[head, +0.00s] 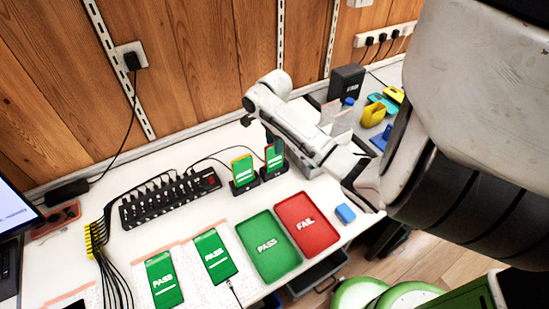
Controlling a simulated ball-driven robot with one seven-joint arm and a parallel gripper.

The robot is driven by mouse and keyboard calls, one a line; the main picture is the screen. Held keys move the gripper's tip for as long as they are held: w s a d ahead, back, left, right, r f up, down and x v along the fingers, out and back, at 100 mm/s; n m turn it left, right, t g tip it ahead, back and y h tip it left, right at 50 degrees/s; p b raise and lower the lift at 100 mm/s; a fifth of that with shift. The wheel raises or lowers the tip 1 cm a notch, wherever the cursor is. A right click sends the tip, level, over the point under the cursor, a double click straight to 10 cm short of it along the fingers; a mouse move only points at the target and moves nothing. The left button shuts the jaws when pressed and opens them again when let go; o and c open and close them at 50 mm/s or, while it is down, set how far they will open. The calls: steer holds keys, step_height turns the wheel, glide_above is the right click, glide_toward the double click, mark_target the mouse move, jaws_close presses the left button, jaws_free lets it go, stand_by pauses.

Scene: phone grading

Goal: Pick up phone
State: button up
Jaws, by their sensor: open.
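Two phones with green PASS screens stand in black stands at the back middle of the white table. The left one (242,169) has a yellow edge and the right one (275,156) a reddish edge. Two more phones with green PASS screens lie flat on pale mats at the front, one on the left (163,281) and one further right (214,257). My gripper (258,128) is open, its dark fingers small and partly hidden by my white arm. It appears just above and behind the standing phones. I cannot tell whether it touches the right one.
A green PASS tray (267,270) and a red FAIL tray (309,243) lie at the front, with a blue block (345,213) to their right. A black charging hub (170,199) with cables lies left of the stands. A laptop (14,225) is at far left.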

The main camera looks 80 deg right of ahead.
mark_target(275, 158)
steer(key=shift+f, duration=1.55)
jaws_close()
